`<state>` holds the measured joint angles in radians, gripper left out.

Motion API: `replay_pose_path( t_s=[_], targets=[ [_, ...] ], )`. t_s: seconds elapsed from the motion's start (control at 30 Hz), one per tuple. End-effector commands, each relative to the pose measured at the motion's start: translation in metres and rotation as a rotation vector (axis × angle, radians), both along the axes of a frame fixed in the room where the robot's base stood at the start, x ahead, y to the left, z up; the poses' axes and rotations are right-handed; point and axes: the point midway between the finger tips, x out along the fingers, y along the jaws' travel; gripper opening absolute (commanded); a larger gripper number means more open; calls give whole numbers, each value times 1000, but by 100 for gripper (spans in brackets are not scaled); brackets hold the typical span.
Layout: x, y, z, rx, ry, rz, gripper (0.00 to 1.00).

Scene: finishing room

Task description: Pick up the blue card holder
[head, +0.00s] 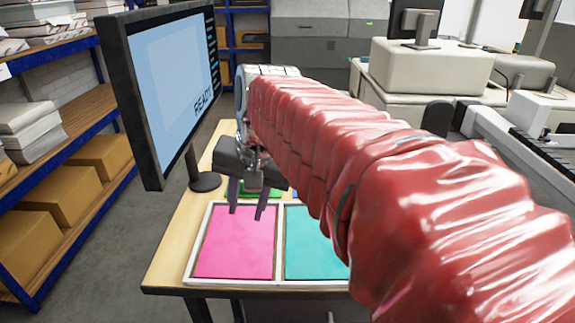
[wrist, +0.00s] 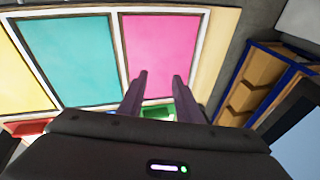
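My gripper (head: 247,211) is open and empty, its two fingers pointing down above the back of the pink panel (head: 236,246). In the wrist view the fingers (wrist: 159,76) stand apart with nothing between their tips. A green item (wrist: 157,112) shows partly between the fingers in the wrist view, and a red item (wrist: 30,127) lies at the left.
The pink panel and a teal panel (head: 313,243) lie in a white-rimmed tray on the wooden table (head: 170,262). A yellow panel (wrist: 18,80) is beyond the teal one. A monitor (head: 170,85) stands at the table's left; shelving (head: 75,150) is farther left.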

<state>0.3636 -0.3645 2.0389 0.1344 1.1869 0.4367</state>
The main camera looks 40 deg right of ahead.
Motion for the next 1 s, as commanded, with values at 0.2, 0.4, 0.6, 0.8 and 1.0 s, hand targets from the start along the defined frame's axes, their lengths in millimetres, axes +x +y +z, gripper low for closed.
replay_pose_path(
  t_s=[0.2, 0.4, 0.6, 0.8, 1.0],
  targets=[
    [26, -59, 20, 133, 61, -304, 31],
    [40, -117, 33, 255, 113, -572, 31],
    [44, -181, 40, 377, 164, -835, 31],
    [35, -248, 41, 500, 214, -1089, 31],
    [20, -300, 39, 597, 255, -1280, 31]
  ],
)
